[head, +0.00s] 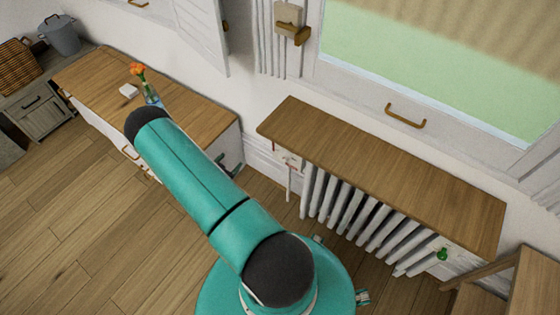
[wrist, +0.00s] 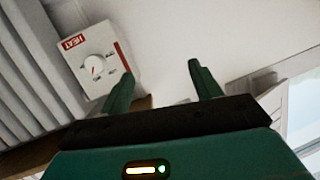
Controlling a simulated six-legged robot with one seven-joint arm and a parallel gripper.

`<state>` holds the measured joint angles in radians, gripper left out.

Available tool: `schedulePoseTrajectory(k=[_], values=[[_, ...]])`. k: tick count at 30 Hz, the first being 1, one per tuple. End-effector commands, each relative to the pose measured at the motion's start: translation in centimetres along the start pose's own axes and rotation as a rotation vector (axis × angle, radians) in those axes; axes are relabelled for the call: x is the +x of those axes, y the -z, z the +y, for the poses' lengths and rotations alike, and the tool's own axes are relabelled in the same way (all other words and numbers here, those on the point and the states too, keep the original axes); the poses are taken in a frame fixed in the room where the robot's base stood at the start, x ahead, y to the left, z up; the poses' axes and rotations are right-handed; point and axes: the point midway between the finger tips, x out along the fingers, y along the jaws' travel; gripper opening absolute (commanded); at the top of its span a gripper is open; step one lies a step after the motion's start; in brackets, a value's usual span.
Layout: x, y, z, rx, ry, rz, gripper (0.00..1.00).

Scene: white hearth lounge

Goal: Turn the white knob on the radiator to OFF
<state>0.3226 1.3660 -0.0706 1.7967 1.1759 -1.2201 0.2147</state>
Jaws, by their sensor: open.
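The white knob (wrist: 94,65) shows in the wrist view on the face of a white control box (wrist: 110,78). The box has a red HEAT label and a red stripe along one edge. Small marks surround the knob, and a dark mark shows on it, but I cannot read its setting. My gripper (wrist: 162,70) is open and empty, its two green fingers to the right of and below the knob, apart from it. The white ribbed radiator (head: 350,212) stands under a wooden shelf in the head view. The box (head: 288,160) shows small at its left end.
The wooden shelf (head: 380,170) overhangs the radiator. A green valve (head: 442,254) sits at the radiator's right end. A wooden-topped cabinet (head: 195,105) with a flower vase (head: 151,94) stands at left. A wooden chair or stool (head: 535,280) is at lower right. Floor at left is clear.

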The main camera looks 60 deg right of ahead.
Motion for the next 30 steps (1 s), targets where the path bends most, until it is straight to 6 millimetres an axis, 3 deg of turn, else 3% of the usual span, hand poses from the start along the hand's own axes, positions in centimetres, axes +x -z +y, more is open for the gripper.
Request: schedulePoseTrajectory(k=[1, 3, 6, 9, 17, 30], values=[[0.7, -1.3, 3.2, -0.027, -0.041, 0.053, 0.63], [1.1, -2.2, 6.7, -0.054, -0.086, 0.129, 0.63], [1.2, -3.0, 10.7, -0.093, -0.133, 0.218, 0.63], [1.0, -3.4, 13.2, -0.121, -0.16, 0.278, 0.63], [2.1, -3.1, 14.8, -0.135, -0.177, 0.313, 0.63], [9.9, -0.5, 16.0, -0.135, -0.176, 0.312, 0.63]])
